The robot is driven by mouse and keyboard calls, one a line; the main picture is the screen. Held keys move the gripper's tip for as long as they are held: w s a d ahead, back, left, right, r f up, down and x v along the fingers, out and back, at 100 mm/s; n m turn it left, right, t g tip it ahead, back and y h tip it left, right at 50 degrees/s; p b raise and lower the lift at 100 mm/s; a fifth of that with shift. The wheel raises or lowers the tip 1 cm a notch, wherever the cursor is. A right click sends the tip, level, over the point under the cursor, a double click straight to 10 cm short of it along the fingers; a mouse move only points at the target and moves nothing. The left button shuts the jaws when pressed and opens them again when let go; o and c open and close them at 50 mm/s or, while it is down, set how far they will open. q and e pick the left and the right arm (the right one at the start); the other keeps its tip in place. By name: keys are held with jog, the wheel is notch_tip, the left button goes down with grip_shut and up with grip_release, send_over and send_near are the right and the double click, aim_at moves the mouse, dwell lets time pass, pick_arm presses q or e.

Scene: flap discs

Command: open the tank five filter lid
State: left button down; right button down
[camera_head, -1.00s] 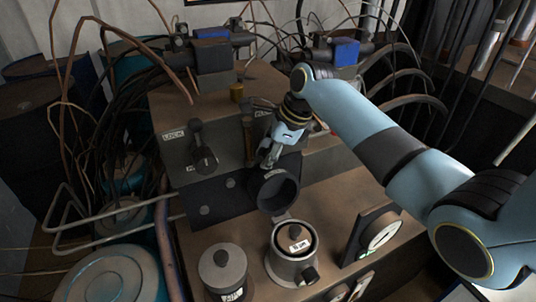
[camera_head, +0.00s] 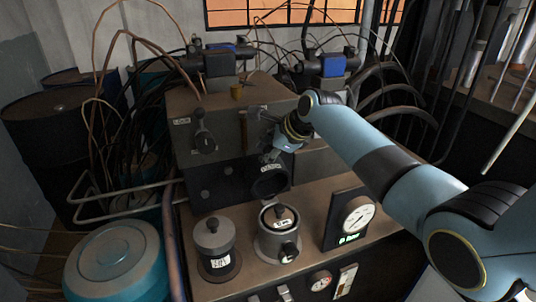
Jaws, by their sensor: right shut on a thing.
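A round black lid or cap (camera_head: 269,184) with a pale label stands out from the dark front panel of a brown metal box (camera_head: 187,110). My right gripper (camera_head: 271,157) is at its top edge and is shut, apparently on this lid; the fingers' exact contact is too small to see. I cannot read which tank the labels name. Below stand two grey cylinders: one with a closed knobbed top (camera_head: 214,234), the other with a ring rim and a labelled inner top (camera_head: 279,244). My left gripper is not in view.
A black lever (camera_head: 204,137) sits on the box front, left of my gripper. A gauge panel (camera_head: 350,220) stands right of the cylinders, below my right arm. Cables and pipes crowd the left and back. A teal drum (camera_head: 117,263) is at lower left.

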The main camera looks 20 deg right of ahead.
jog(key=shift+w+d+r, duration=0.15)
jog(key=shift+w+r, duration=0.2)
jog(key=shift+r, duration=0.1)
jog(key=c, duration=1.5)
grip_release()
jog(key=shift+o, duration=1.3)
jog(key=shift+s+d, duration=0.1)
jog(key=shift+s, duration=0.05)
jog(key=shift+s+f, duration=0.15)
jog(key=shift+f, duration=0.1)
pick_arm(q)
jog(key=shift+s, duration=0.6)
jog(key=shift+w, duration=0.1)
pick_arm(e)
jog(key=shift+f, duration=0.1)
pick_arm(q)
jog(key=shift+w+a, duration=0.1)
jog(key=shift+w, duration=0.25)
pick_arm(e)
jog(key=v, duration=1.2)
